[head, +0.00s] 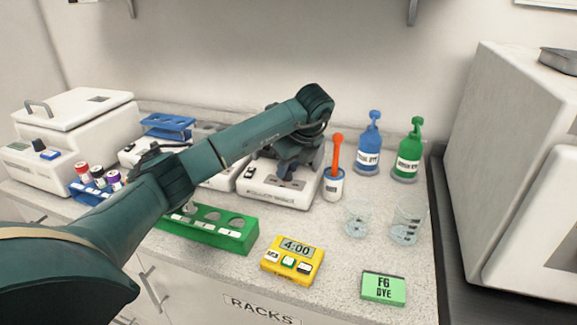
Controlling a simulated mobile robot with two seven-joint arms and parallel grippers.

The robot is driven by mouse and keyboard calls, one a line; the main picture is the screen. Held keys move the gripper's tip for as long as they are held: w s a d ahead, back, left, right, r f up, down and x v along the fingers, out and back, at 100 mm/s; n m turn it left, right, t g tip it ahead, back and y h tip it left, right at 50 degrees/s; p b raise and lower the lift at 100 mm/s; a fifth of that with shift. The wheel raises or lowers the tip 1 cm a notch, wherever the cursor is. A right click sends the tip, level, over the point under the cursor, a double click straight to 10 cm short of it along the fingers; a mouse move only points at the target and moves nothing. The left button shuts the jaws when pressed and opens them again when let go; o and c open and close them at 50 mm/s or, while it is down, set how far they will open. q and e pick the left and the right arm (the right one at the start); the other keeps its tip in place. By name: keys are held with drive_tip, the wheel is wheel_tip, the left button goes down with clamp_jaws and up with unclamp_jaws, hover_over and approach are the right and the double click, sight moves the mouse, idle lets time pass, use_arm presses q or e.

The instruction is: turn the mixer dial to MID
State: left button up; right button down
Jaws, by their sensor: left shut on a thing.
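The mixer appears to be the low white device (262,191) near the middle of the counter, with small print on its front. My left arm reaches across from the left, and its gripper (287,176) points down onto the top of this device. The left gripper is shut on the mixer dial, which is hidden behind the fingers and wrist. The dial's setting and its marks cannot be read. My right gripper is not in view.
An orange-handled tool stands in a white cup (333,184) just right of the mixer. Blue (368,150) and green (408,157) bottles and two clear beakers (357,219) stand further right. A green rack (207,229), yellow timer (291,261) and green dye box (383,288) lie in front.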

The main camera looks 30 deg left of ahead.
use_arm(q)
drive_tip(key=o, duration=1)
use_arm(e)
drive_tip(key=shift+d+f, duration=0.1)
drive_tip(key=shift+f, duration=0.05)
use_arm(q)
drive_tip(key=p+v, duration=0.2)
drive_tip(key=v, duration=1.1)
drive_tip(key=shift+s+d+r, duration=0.1)
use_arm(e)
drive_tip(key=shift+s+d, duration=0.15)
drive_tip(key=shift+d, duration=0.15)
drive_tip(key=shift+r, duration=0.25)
